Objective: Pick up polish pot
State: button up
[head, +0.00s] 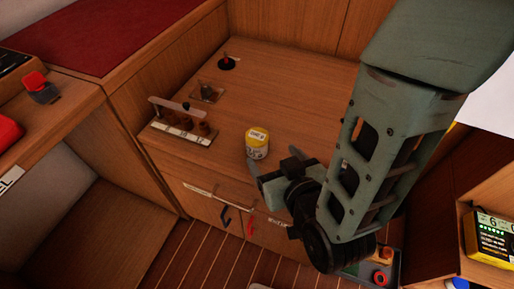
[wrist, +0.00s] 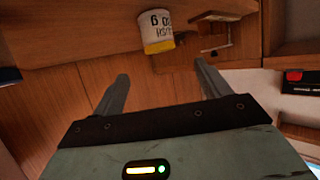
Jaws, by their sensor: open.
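My gripper (head: 272,168) is open and empty, in front of the counter edge and just short of the pot in the head view. Both fingers of my gripper (wrist: 160,75) are spread apart in the wrist view. Nothing is between them, and the pot looks untouched.
A wooden rack (head: 182,122) with several brown pieces stands left of the pot. A small square fitting (head: 207,92) and a dark round base with a red knob (head: 227,63) sit farther back. The counter's back right (head: 310,85) is clear. Drawer fronts lie below the edge.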

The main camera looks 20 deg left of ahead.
aim_at(261, 142)
jog(key=x, duration=1.1)
jog(key=shift+w+f+p, duration=0.1)
jog(key=shift+f+p, duration=0.2)
jog(key=shift+p, duration=0.1)
jog(key=c, duration=1.2)
